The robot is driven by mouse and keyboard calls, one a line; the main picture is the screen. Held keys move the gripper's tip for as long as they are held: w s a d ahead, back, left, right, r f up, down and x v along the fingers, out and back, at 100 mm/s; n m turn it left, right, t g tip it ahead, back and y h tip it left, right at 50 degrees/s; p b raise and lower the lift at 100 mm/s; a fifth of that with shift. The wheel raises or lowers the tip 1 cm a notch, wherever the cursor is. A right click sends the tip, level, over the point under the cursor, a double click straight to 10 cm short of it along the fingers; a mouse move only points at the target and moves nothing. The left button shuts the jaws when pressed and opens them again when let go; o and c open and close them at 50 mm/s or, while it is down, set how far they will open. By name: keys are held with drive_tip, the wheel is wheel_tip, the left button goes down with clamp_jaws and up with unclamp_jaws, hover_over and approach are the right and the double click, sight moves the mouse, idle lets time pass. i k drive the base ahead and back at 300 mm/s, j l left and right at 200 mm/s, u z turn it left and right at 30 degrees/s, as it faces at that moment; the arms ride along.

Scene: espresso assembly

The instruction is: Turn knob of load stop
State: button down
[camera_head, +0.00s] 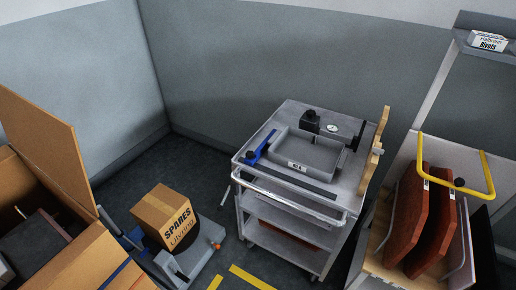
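I see several candidate knobs, and no label shows which one belongs to the load stop. A black knob (460,182) sits by the yellow bar (487,172) on the panel rack at the right. Another small dark knob (250,155) is on the blue piece (262,147) lying on the grey cart's top, at its left. An orange knob (217,246) is at the right of the low grey and blue device under the spares box. The knobs' turn positions are too small to read. My gripper is not in view.
The grey cart (298,196) carries a grey tray (325,158) and a gauge (333,127). Reddish panels (408,214) stand in the rack. The spares box (165,217) is low at left centre. Open cardboard boxes (85,262) fill the left. Dark floor shows between.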

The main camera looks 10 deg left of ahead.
sight(249, 155)
drive_tip(key=i+j+u, duration=0.1)
drive_tip(key=i+u, duration=0.35)
drive_tip(key=u, duration=0.25)
drive_tip(key=i+u, duration=0.35)
drive_tip(key=k+j, duration=0.05)
drive_tip(key=k, duration=0.05)
